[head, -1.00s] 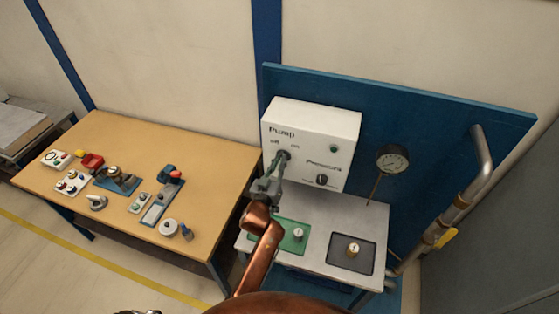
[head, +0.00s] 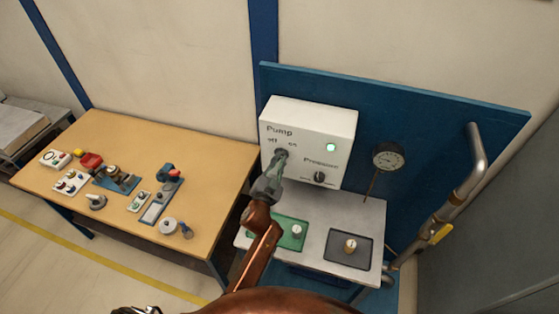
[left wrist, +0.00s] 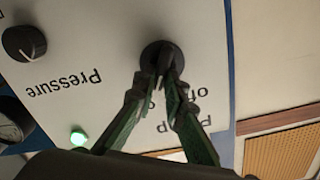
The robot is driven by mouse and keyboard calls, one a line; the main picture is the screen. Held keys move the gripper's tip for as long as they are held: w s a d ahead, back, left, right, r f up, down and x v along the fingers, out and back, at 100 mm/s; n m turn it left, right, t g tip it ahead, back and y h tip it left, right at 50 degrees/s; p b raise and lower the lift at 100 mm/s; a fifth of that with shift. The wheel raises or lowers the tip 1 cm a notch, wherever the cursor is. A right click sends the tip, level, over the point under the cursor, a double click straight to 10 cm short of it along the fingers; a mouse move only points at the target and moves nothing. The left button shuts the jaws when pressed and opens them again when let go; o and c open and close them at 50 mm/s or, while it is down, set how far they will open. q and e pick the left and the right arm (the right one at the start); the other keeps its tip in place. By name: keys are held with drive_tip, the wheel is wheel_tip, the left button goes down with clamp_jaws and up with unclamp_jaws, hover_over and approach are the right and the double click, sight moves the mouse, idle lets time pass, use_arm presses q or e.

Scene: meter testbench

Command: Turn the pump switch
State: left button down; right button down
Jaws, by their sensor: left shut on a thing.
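The white pump box (head: 309,128) stands at the back of the small white bench. Its pump switch is a dark round knob under the "Pump" label with "off" and "on" marks. It is mostly hidden by my left gripper (head: 281,155) in the head view. In the left wrist view the pump switch (left wrist: 158,50) shows between the fingertips of my left gripper (left wrist: 162,72), which is shut on it. A green lamp (head: 330,147) on the box is lit; the lamp also glows in the left wrist view (left wrist: 78,138). My right gripper is not in view.
A pressure knob (head: 319,177) sits right of the pump switch. A gauge (head: 388,158) and a bent pipe (head: 465,180) are further right. Green (head: 290,240) and dark (head: 335,250) mats with small parts lie on the bench. A wooden table (head: 215,160) with several devices stands left.

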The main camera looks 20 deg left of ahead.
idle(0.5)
use_arm(q)
drive_tip(key=c, duration=2)
unclamp_jaws()
drive_tip(key=shift+c, duration=0.2)
drive_tip(key=shift+o, duration=0.3)
drive_tip(key=shift+s, duration=0.1)
drive_tip(key=s, duration=1.2)
drive_tip(key=shift+a, duration=0.2)
drive_tip(key=shift+w, duration=0.1)
